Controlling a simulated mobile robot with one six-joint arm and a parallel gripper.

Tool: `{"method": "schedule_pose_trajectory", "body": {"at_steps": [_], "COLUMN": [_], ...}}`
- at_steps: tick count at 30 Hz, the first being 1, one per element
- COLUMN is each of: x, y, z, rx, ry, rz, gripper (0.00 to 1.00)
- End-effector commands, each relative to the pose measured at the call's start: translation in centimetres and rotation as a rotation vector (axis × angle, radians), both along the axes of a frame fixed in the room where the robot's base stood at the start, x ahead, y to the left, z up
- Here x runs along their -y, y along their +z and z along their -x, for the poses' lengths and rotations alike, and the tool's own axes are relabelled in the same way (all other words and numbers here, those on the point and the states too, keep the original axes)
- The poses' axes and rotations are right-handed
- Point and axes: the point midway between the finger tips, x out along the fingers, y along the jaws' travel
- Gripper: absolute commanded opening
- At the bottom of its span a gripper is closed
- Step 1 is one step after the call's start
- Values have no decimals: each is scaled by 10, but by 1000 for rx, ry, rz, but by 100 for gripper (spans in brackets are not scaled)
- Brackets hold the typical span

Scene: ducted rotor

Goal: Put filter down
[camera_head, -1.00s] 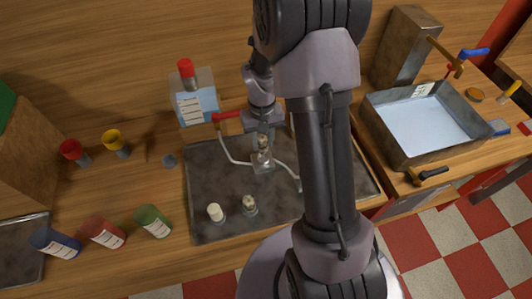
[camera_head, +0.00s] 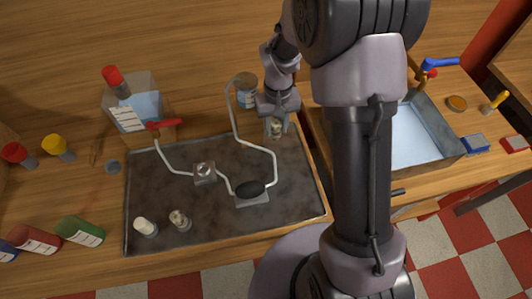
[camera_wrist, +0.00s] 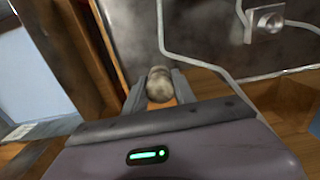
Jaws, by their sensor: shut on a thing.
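A small, round, mottled grey-beige piece, which I take to be the filter (camera_head: 276,127), is between the fingers of my gripper (camera_head: 277,130). In the wrist view, the filter (camera_wrist: 160,84) shows between the two grey fingertips (camera_wrist: 158,90), with wood and dark metal behind it. In the head view it is at the upper right part of the dark metal tray (camera_head: 150,190). I cannot tell its height. A square metal fitting (camera_head: 205,173) with a round top sits mid-tray on the pale tube. It also shows in the wrist view (camera_wrist: 267,20).
A white cylinder (camera_head: 146,227) and a speckled one (camera_head: 180,220) stand at the tray's front left. A jar (camera_head: 245,92) stands behind the tray, and a water basin (camera_head: 440,130) at right.

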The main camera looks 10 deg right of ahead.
Motion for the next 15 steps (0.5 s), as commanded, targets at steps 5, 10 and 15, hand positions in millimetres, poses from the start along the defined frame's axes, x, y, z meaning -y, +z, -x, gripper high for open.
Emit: {"method": "schedule_pose_trajectory", "body": {"at_steps": [5, 10, 15], "x": [0, 1, 1], "y": [-43, -64, -93], "z": [0, 0, 0], "rx": [-1, -1, 0], "ry": [-2, -1, -2], "rz": [0, 0, 0], "gripper": [0, 0, 0]}}
